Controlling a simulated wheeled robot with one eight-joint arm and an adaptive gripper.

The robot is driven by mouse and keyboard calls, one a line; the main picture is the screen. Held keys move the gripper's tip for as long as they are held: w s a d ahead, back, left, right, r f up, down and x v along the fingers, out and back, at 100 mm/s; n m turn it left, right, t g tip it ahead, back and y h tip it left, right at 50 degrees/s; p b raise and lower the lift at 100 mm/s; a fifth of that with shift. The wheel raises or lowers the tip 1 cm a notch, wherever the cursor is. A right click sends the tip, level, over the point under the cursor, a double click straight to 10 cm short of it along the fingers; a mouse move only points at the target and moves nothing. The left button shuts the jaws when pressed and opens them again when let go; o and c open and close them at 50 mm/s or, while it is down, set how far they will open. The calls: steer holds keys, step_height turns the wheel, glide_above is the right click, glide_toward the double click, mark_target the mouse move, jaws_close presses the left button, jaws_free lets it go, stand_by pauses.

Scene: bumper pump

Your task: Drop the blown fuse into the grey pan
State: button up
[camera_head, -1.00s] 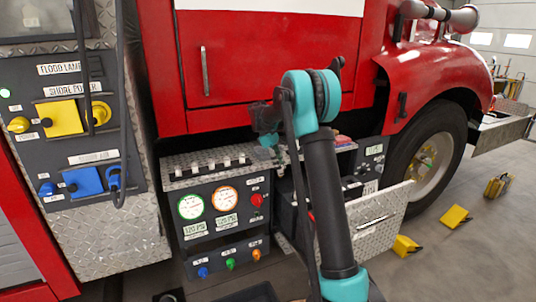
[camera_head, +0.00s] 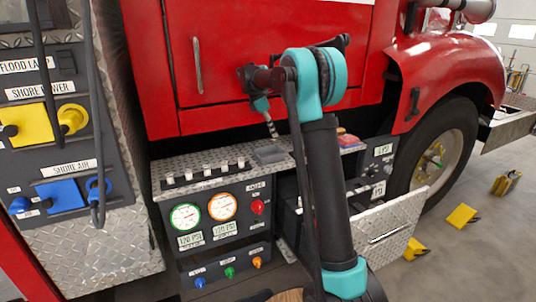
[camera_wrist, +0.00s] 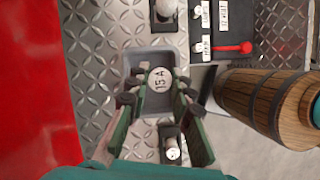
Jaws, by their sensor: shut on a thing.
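The blown fuse (camera_wrist: 159,80), a pale cylinder with "15 A" on its round end, is between my gripper's fingers in the wrist view. My gripper (camera_head: 263,106) is shut on it above the diamond-plate shelf. In the head view the fuse (camera_head: 271,127) hangs tilted below the fingers. The grey pan (camera_head: 271,155) is a shallow square tray on the shelf, just below the fuse. In the wrist view the pan (camera_wrist: 131,62) lies behind the fuse, which overlaps it. The fingers hide part of the pan.
Several pale fuses (camera_head: 205,170) stand in dark holders on the shelf, left of the pan. The gauge panel (camera_head: 218,212) is below. A red lever (camera_wrist: 234,48) and a brown banded barrel-like thing (camera_wrist: 262,103) lie to the right in the wrist view.

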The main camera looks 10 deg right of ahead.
mark_target(272, 141)
steer(key=shift+f, duration=2.95)
steer(key=o, duration=1)
steer(key=shift+o, duration=0.2)
steer(key=shift+r, duration=0.15)
steer(key=v, duration=1.1)
steer(key=shift+a+r, duration=0.2)
steer(key=shift+r, duration=0.1)
